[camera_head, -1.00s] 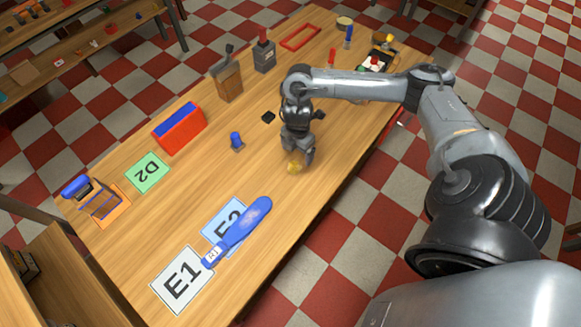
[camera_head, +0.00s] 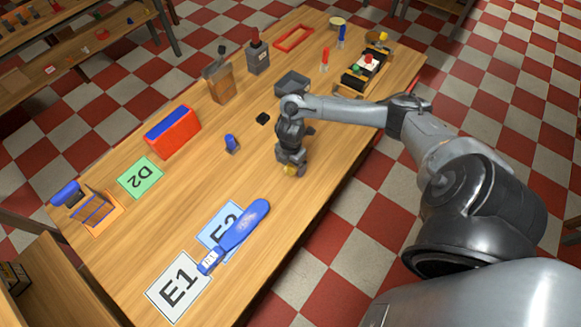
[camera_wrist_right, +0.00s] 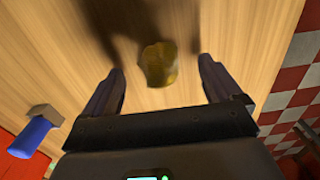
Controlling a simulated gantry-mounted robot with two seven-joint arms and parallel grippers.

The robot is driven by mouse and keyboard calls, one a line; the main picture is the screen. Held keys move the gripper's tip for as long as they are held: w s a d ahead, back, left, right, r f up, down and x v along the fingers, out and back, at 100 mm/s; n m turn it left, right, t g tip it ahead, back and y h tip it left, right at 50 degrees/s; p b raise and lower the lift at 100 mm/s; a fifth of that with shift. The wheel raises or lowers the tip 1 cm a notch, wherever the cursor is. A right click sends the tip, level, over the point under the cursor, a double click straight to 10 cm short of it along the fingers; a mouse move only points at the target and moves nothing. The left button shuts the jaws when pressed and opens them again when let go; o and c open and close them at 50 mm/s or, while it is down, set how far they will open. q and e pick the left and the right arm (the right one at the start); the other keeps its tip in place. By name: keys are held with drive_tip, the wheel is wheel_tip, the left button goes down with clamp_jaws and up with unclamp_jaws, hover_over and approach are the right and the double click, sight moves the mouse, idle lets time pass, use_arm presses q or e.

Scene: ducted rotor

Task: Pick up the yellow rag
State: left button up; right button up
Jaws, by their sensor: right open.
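The yellow rag (camera_head: 291,170) is a small crumpled piece on the wooden table, partly hidden by my right gripper in the head view. My right gripper (camera_head: 292,166) points down just over it. In the right wrist view the rag (camera_wrist_right: 158,64) lies between the lines of the two fingers, a little beyond the fingertips. The right gripper (camera_wrist_right: 160,82) is open and empty, with its fingers wide apart on either side of the rag and not touching it. My left gripper is in neither view.
A blue-handled object (camera_head: 231,144) stands to the left on the table (camera_head: 200,185). A blue brush-like tool (camera_head: 240,228) lies across the E2 card in front. A grey tray (camera_head: 291,84) and a red-and-blue box (camera_head: 172,132) are farther off. Bare wood surrounds the rag.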

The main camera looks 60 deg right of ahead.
drive_tip(key=shift+f, duration=0.25)
drive_tip(key=shift+c, duration=0.4)
drive_tip(key=c, duration=1)
drive_tip(key=shift+r, duration=0.1)
drive_tip(key=shift+c, duration=0.2)
drive_tip(key=shift+r, duration=0.35)
wheel_tip(320, 180, up, 3)
drive_tip(key=shift+r, duration=0.1)
drive_tip(key=s+d+r, duration=0.4)
drive_tip(key=s+r, duration=0.3)
drive_tip(key=s, duration=0.4)
